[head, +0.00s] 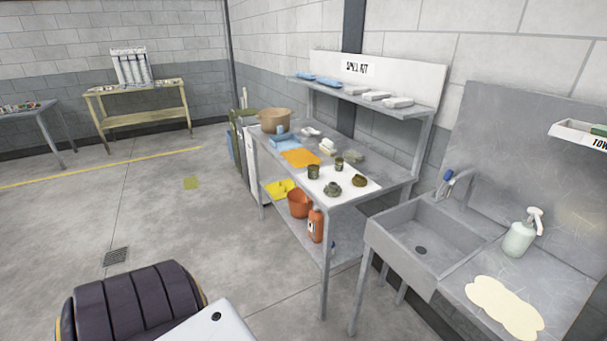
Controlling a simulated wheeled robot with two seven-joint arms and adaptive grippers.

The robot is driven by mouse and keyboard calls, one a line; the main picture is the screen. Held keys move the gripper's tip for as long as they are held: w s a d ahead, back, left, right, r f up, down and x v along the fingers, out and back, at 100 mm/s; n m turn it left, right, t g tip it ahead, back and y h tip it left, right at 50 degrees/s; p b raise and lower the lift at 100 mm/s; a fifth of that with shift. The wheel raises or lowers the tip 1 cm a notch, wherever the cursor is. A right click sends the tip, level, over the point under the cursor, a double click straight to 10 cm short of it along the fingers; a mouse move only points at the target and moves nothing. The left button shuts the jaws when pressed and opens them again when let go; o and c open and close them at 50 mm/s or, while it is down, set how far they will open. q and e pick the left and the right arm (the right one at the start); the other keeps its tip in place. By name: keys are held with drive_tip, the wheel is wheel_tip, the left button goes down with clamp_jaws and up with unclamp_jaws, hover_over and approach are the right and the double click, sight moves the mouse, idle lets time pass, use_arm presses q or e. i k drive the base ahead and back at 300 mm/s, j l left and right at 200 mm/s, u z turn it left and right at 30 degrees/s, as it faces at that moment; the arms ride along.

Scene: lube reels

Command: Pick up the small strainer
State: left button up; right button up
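Several small dark olive-brown metal pieces stand on a white sheet (343,199) at the near end of the grey steel workbench. Two are upright and cup-like: one on the left (313,172) and a smaller one on the right (339,163). Two are low and rounded: one in front (332,189) and one to the right (359,180). They are too small here to tell which is the small strainer. Neither of my grippers is in view.
The bench also holds an orange cloth (300,158), a tan bowl (275,120) and small packs. An orange bucket (299,204) and a red bottle (316,224) stand on its lower shelf. A sink (421,250) stands close on the right. The floor left of the bench is open.

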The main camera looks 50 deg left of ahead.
sight(339, 162)
drive_tip(key=u, duration=1.35)
